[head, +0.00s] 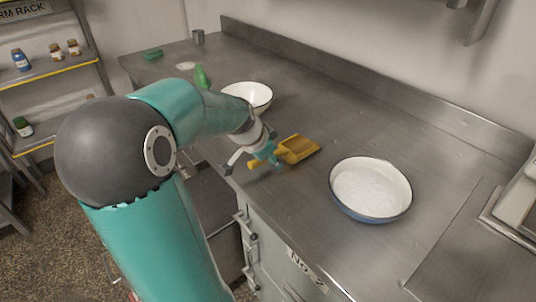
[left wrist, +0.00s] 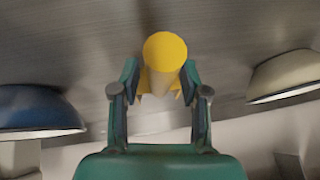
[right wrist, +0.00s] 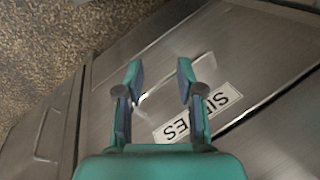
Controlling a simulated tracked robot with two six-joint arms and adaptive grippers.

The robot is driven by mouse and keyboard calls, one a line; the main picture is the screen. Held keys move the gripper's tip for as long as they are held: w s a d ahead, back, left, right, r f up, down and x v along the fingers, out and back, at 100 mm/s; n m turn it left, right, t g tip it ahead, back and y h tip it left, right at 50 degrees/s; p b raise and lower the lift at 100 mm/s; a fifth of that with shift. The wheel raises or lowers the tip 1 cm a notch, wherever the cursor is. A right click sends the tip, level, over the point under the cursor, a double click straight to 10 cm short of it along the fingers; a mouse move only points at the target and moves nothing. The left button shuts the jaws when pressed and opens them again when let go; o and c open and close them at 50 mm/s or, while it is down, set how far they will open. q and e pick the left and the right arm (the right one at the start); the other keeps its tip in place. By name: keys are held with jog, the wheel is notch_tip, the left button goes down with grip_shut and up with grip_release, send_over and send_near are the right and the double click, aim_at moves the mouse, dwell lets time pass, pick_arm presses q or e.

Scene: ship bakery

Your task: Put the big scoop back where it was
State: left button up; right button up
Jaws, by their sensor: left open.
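The big scoop is yellow and lies on the steel counter in the head view (head: 300,149), its handle pointing toward my left gripper (head: 262,156). In the left wrist view the round end of the scoop's handle (left wrist: 165,50) shows between the two fingers of my left gripper (left wrist: 160,80). These fingers are open, one on each side of the handle, and I cannot tell whether either touches it. My right gripper (right wrist: 160,72) is open and empty in the right wrist view, in front of a steel cabinet front; it is not seen in the head view.
A blue-sided bowl of white powder (head: 371,192) stands right of the scoop. A white bowl (head: 250,94) stands behind my left forearm, near a green object (head: 201,77). A metal cup (head: 198,37) stands at the far end. Clear counter lies behind the scoop.

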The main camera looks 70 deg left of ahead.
pick_arm(q)
jog(key=shift+s+r, duration=0.15)
jog(key=shift+r, duration=0.4)
jog(key=v, duration=1.1)
jog(key=shift+d, duration=0.1)
